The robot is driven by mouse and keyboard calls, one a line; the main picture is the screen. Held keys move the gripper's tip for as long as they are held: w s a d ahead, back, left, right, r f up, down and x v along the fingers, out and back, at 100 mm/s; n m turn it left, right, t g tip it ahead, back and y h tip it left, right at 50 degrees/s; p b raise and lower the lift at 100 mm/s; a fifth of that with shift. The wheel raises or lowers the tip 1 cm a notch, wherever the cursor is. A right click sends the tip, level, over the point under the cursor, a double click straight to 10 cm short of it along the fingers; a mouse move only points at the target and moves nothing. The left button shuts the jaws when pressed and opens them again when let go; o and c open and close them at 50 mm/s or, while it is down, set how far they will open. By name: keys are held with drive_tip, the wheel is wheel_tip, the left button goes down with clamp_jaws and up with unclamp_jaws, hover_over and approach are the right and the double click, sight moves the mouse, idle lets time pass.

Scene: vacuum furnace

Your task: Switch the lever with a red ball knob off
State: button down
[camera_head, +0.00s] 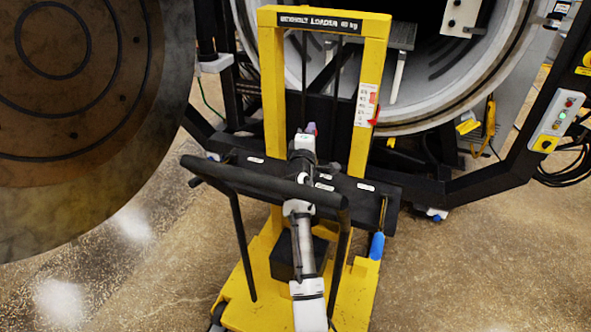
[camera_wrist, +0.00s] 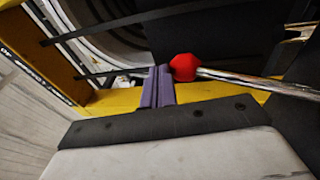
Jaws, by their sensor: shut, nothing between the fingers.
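The red ball knob (camera_wrist: 184,67) sits at the end of a shiny metal lever rod (camera_wrist: 255,82) that runs to the right in the wrist view. My gripper (camera_wrist: 158,86) has purple fingers, shut together with nothing between them. The fingertips are just left of the knob, touching it or very close; I cannot tell which. I cannot make out the knob and rod clearly there.
The yellow loader frame (camera_head: 273,80) surrounds my arm, with a black push handle (camera_head: 265,186) close to it. A blue-handled lever (camera_head: 377,245) hangs at right. The open furnace chamber (camera_head: 440,95) is behind, its round door (camera_head: 75,190) at left. A button panel (camera_head: 557,121) is far right.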

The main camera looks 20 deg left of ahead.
drive_tip(key=b+v, duration=0.2)
drive_tip(key=v, duration=1.1)
drive_tip(key=shift+s+b, duration=0.3)
drive_tip(key=shift+b, duration=0.05)
